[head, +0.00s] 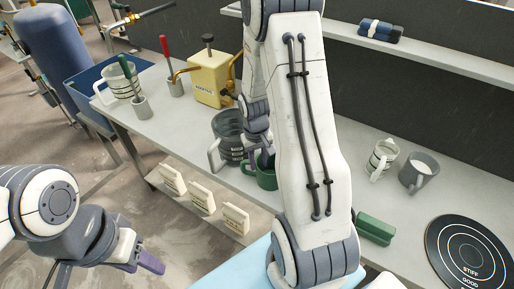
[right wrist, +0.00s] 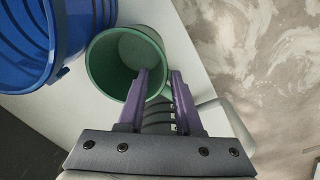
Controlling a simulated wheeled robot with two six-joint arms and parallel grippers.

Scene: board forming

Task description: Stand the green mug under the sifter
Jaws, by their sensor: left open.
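The green mug (head: 264,178) stands upright near the front edge of the bench, beside a dark jug with printed bands. It also shows in the right wrist view, its empty inside (right wrist: 118,58) facing the camera. My right gripper (right wrist: 160,75) is at the mug's near side. One purple finger overlaps the rim and the other is just outside the wall. Whether they press on the wall or handle is hidden. My left gripper (head: 145,262) is open and empty, in front of the bench. I cannot tell which thing is the sifter.
The dark jug (head: 227,124) is close beside the mug. A beige box with a brass spout (head: 209,78) stands behind. A blue ribbed container (right wrist: 30,45) shows beside the mug.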

